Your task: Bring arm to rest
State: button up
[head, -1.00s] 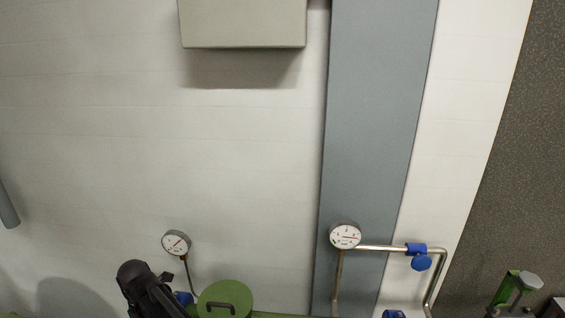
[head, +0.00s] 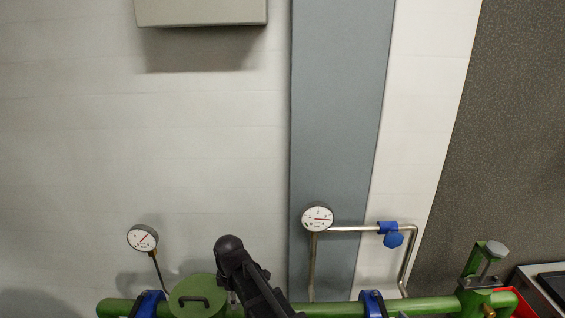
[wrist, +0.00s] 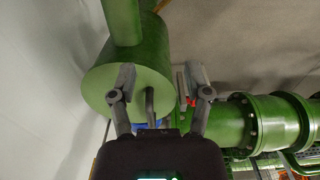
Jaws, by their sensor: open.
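In the wrist view my gripper (wrist: 160,84) is open, with its two fingers spread and nothing held between them. Behind the left finger is a green cylinder end (wrist: 126,78) with a handle on it. The gap between cylinder and fingers is hard to judge. In the head view my dark arm rises at the bottom centre, to the right of a round green cap (head: 197,297) with a black handle. My fingertips cannot be made out in that view.
A green pipe (head: 427,305) runs along the bottom of the head view with blue clamps. Two gauges stand up from the piping, one at left (head: 142,238) and one at centre (head: 317,217). A steel pipe (head: 350,228) has a blue valve (head: 393,239). The wall above is mostly clear.

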jog(key=s+d+f+m+b, duration=0.1)
jog(key=d+f+m+b, duration=0.1)
jog(key=d+m, duration=0.7)
jog(key=s+d+f+m+b, duration=0.2)
jog(key=d+m, duration=0.7)
jog(key=d, duration=1.2)
jog(key=shift+s+d+f+b, duration=0.15)
jog(key=shift+d+f+b, duration=0.25)
jog(key=shift+f, duration=0.15)
jog(key=shift+a, duration=0.1)
